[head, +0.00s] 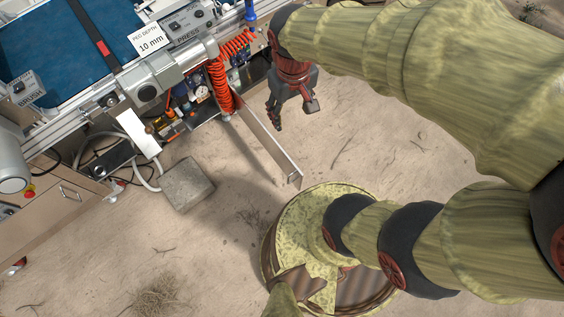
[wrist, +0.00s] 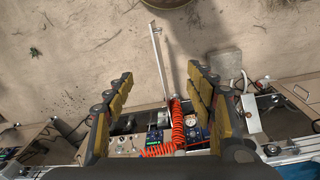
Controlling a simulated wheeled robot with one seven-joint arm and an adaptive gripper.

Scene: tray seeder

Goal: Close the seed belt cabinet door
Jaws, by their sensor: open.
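The seed belt cabinet door (head: 268,146) is a thin pale metal panel that stands open, swung out from the machine over the sand. In the wrist view the door (wrist: 160,58) shows nearly edge-on, running away from the cabinet between the finger lines. The open cabinet (head: 185,112) shows valves, a gauge and wiring inside; they also show in the wrist view (wrist: 203,130). My gripper (head: 276,117) is open and empty, on the right side of the door near its hinge end in the head view. In the wrist view my gripper (wrist: 160,76) has its fingers spread wide. Contact with the door cannot be told.
A coiled orange hose (head: 221,86) hangs in front of the cabinet beside the door's hinge end. A square stone block (head: 187,184) lies on the sand left of the door. A beige cabinet (head: 60,195) stands at left.

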